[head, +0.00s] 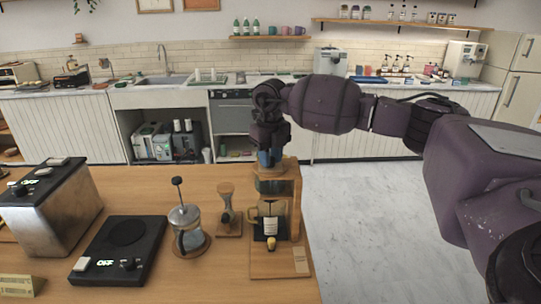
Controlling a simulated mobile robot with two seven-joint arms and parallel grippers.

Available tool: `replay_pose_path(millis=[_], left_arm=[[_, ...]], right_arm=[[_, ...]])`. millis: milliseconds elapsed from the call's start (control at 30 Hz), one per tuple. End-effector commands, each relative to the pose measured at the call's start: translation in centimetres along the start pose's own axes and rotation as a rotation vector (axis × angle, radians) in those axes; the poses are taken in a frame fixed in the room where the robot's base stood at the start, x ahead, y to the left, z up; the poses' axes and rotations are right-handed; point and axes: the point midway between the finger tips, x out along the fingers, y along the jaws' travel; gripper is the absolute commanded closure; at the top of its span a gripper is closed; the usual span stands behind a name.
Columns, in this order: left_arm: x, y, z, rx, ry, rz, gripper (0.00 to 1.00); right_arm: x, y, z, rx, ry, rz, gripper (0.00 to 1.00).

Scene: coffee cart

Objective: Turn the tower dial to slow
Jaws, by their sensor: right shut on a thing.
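The wooden tower (293,195) stands near the right edge of the counter, with a glass vessel in its upper part and a glass carafe (254,222) low on its base. My right gripper (266,153) points down at the tower's top and is shut on a blue part (264,159) there. The gripper covers much of that part, and I cannot read any dial marking or setting. A small yellowish knob (271,243) shows low at the tower's front, apart from the gripper. My left gripper is not in view.
A wooden stand with a dripper (227,205) and a French press (186,228) stand just left of the tower. Open floor lies right of the counter.

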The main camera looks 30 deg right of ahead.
Motion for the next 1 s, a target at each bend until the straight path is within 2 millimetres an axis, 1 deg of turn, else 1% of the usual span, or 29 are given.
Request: replay_pose_path(millis=[33, 200, 400, 967, 1000], left_arm=[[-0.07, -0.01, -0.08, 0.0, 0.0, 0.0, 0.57], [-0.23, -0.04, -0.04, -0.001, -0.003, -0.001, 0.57], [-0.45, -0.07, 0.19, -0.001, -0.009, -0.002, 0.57], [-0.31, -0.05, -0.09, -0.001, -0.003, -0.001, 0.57], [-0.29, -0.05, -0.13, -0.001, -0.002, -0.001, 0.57]], right_arm=[[-0.26, -0.04, 0.07, 0.032, -0.004, 0.0, 0.97], [-0.28, -0.05, 0.09, 0.126, -0.004, 0.0, 0.97], [-0.3, -0.05, 0.1, 0.192, -0.005, 0.0, 0.97], [-0.34, -0.06, 0.13, 0.22, -0.007, 0.0, 0.97], [-0.34, -0.06, 0.13, 0.22, -0.007, 0.0, 0.68]])
